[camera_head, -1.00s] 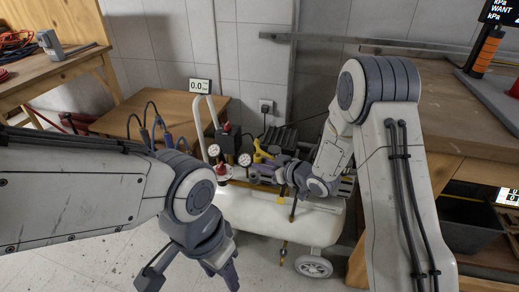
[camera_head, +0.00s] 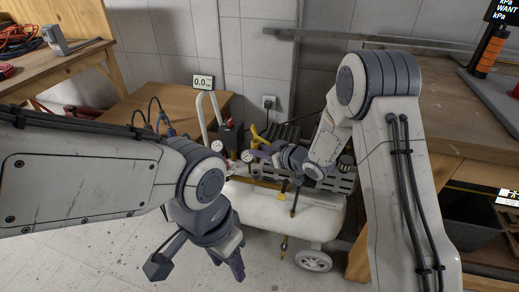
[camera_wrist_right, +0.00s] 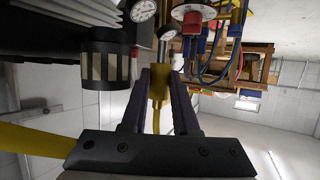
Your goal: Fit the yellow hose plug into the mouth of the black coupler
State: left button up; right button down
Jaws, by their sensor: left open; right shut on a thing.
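The yellow hose plug (camera_wrist_right: 158,84) is between the fingers of my right gripper (camera_wrist_right: 162,78) in the right wrist view, its metal tip pointing up the picture towards a small gauge. In the head view my right gripper (camera_head: 252,154) is beside the gauges above the white tank, and its fingers largely hide the plug. I cannot clearly pick out the black coupler's mouth, nor tell whether the plug tip touches it. My left gripper (camera_head: 227,262) is open and empty, hanging low in front of the tank, apart from the plug.
The white compressor tank (camera_head: 285,215) stands on wheels in the middle. Gauges (camera_wrist_right: 143,10), a red-topped fitting (camera_wrist_right: 192,20) and a black ribbed cylinder (camera_wrist_right: 106,62) crowd the right gripper. Wooden benches stand left and right (camera_head: 455,120). Floor at lower left is clear.

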notch_tip(320, 180, down, 5)
jog(key=b, duration=0.3)
jog(key=shift+f, duration=0.15)
jog(key=shift+f, duration=0.2)
dwell(0.5)
jog(key=shift+f, duration=0.35)
jog(key=shift+f, duration=1.15)
dwell(1.9)
jog(key=c, duration=0.6)
grip_release()
jog(key=shift+r, duration=0.1)
